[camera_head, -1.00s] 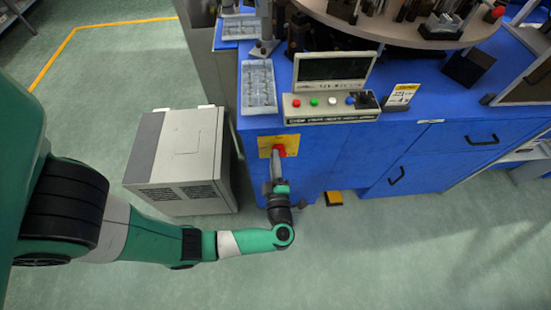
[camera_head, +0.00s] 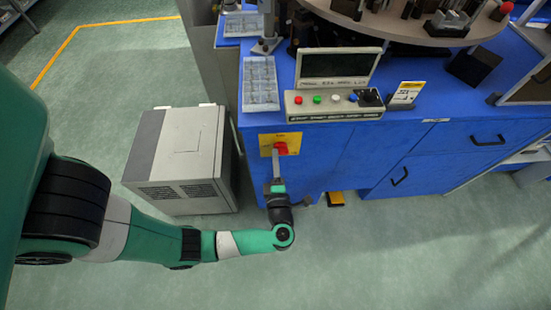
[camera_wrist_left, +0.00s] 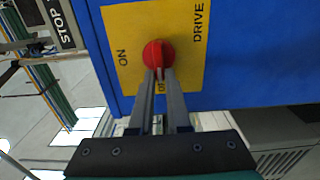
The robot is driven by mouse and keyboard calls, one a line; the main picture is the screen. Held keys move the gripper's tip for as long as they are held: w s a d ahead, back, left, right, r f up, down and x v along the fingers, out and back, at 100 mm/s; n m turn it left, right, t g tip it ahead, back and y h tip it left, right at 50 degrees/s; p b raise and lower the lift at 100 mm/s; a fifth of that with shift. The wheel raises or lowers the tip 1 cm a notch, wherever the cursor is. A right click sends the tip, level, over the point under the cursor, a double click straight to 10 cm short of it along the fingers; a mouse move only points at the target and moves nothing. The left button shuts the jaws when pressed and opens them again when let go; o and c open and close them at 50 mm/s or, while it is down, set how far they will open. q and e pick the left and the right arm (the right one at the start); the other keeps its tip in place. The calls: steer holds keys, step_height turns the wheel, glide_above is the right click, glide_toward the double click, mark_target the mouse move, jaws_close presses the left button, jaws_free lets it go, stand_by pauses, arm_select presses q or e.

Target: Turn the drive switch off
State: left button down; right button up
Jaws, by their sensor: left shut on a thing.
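The red drive switch knob (camera_head: 281,148) sits on a yellow plate (camera_head: 266,143) on the front of the blue machine cabinet. My left gripper (camera_head: 277,158) reaches it from the front, its fingers at the knob. In the left wrist view, the two fingers of the gripper (camera_wrist_left: 160,75) are shut on the red knob (camera_wrist_left: 157,53), one on each side of its grip. The plate (camera_wrist_left: 185,75) reads DRIVE at one edge and ON at one side. Another label, between the fingers, is partly hidden. My right gripper is not in view.
A grey box unit (camera_head: 180,160) stands on the floor left of the switch, close to my left arm. Above the switch are a button panel (camera_head: 335,105) and a tray (camera_head: 260,84) on the blue top. The floor in front is clear.

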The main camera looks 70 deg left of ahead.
arm_select(q)
steer(key=c, duration=0.9)
jaws_free()
steer(key=shift+d, duration=0.1)
steer(key=p+v, duration=0.2)
steer(key=v, duration=0.9)
steer(key=shift+s+d, duration=0.15)
steer(key=shift+d, duration=0.1)
